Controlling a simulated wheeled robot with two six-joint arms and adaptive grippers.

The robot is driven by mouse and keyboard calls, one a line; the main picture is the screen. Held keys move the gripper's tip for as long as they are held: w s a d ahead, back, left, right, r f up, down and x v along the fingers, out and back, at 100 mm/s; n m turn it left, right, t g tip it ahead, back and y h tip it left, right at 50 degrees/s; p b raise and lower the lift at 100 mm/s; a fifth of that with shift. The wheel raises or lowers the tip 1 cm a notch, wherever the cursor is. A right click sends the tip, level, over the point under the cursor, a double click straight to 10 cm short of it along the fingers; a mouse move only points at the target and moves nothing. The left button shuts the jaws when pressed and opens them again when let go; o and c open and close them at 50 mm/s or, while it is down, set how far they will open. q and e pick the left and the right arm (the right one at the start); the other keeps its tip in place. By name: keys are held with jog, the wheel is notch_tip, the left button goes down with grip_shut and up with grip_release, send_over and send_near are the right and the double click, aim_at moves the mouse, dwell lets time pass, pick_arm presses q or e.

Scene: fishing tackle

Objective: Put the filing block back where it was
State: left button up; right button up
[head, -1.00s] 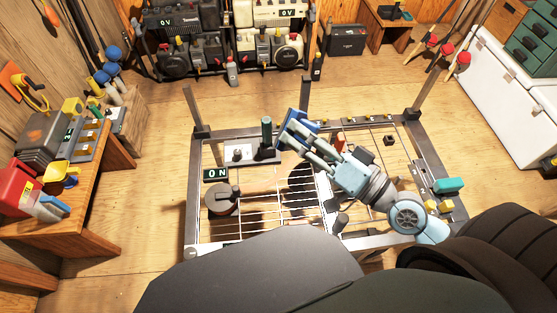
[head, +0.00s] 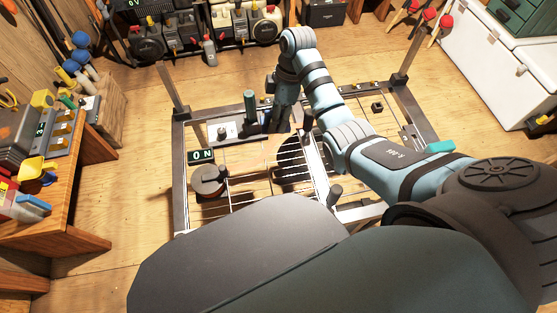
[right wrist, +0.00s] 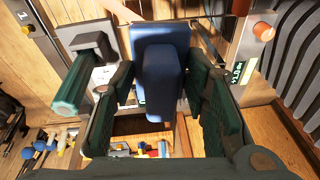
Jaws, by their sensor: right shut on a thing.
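The filing block is a blue block (right wrist: 165,78) with a wide plate at its far end, seen in the right wrist view. It sits between the green-padded fingers of my right gripper (right wrist: 160,90), which is shut on it. In the head view my right gripper (head: 276,118) points down over the back of the metal frame table (head: 224,109), just right of an upright green handle (head: 250,104). My wrist hides most of the block there. Whether the block touches the surface below cannot be told. My left gripper is not in view.
The green handle (right wrist: 76,85) rises close to the left finger in the right wrist view. A panel with a red knob (right wrist: 264,31) lies to the right. Corner posts rise from the frame.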

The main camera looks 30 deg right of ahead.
jog(key=shift+s+r+n, duration=0.3)
jog(key=shift+n, duration=0.1)
jog(key=shift+s+f+h+b, duration=0.15)
jog(key=shift+h+b, duration=0.15)
jog(key=shift+b, duration=0.15)
jog(key=b, duration=0.5)
send_over(277, 162)
jog(key=f, duration=0.5)
jog(key=shift+d+f, duration=0.15)
jog(key=shift+d, duration=0.2)
notch_tip(277, 162, down, 14)
jog(key=b, duration=0.5)
jog(key=shift+f, duration=0.1)
jog(key=shift+c, duration=0.5)
jog(key=o, duration=1.1)
jog(key=shift+r, duration=0.25)
